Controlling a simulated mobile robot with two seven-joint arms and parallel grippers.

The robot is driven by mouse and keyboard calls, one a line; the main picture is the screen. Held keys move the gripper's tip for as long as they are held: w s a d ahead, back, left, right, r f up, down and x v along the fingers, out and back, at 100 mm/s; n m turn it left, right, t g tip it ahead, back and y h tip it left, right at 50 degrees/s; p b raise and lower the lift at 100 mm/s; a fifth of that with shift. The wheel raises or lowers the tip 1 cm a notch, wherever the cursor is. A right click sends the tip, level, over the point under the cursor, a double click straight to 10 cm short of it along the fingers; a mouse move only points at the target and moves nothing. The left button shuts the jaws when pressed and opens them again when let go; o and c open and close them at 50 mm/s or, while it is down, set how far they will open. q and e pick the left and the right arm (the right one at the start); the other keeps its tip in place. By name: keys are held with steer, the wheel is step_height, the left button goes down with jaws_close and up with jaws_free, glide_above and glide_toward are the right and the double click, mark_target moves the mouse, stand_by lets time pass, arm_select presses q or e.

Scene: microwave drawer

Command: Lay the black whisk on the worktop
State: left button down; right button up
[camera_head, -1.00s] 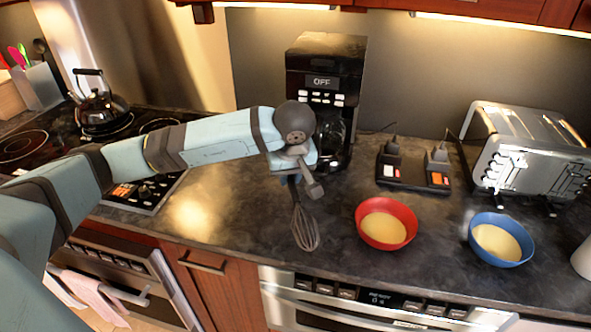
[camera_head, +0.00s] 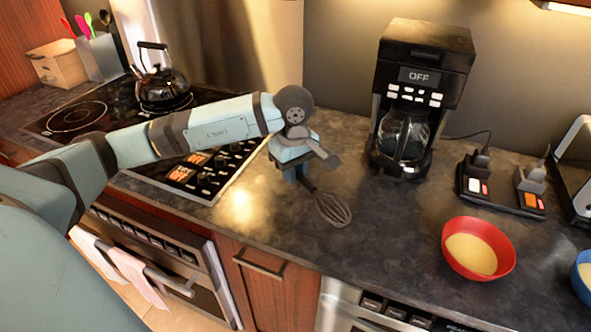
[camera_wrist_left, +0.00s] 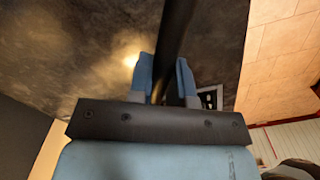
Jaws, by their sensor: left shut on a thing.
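The black whisk (camera_head: 332,208) is in the head view, its wire end pointing right and toward the front over the dark worktop (camera_head: 390,222). My left gripper (camera_head: 303,178) is shut on its handle. In the left wrist view the dark handle (camera_wrist_left: 175,40) runs between the two blue fingers of the gripper (camera_wrist_left: 166,80). The whisk is low over the worktop; I cannot tell whether it touches it. My right gripper is not in view.
A red bowl (camera_head: 478,248) with yellow contents stands to the right, with a blue bowl (camera_head: 584,275) beyond it. A coffee maker (camera_head: 420,95) is behind. The stove (camera_head: 100,110) with a kettle (camera_head: 162,85) is at left. Worktop between gripper and red bowl is clear.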

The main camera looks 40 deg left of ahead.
arm_select(q)
steer(key=shift+d, duration=0.1)
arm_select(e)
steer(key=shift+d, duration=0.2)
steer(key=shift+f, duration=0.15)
arm_select(q)
steer(key=shift+b, duration=0.3)
steer(key=shift+f+b, duration=0.85)
steer(key=shift+f, duration=0.05)
steer(key=b, duration=0.4)
glide_above(295, 207)
step_height(295, 207, down, 4)
steer(key=shift+s+f, duration=0.1)
steer(key=shift+f, duration=0.05)
steer(key=shift+f+b, duration=0.6)
steer(key=shift+f, duration=0.2)
steer(key=shift+f+b, duration=0.45)
steer(key=shift+f, duration=0.05)
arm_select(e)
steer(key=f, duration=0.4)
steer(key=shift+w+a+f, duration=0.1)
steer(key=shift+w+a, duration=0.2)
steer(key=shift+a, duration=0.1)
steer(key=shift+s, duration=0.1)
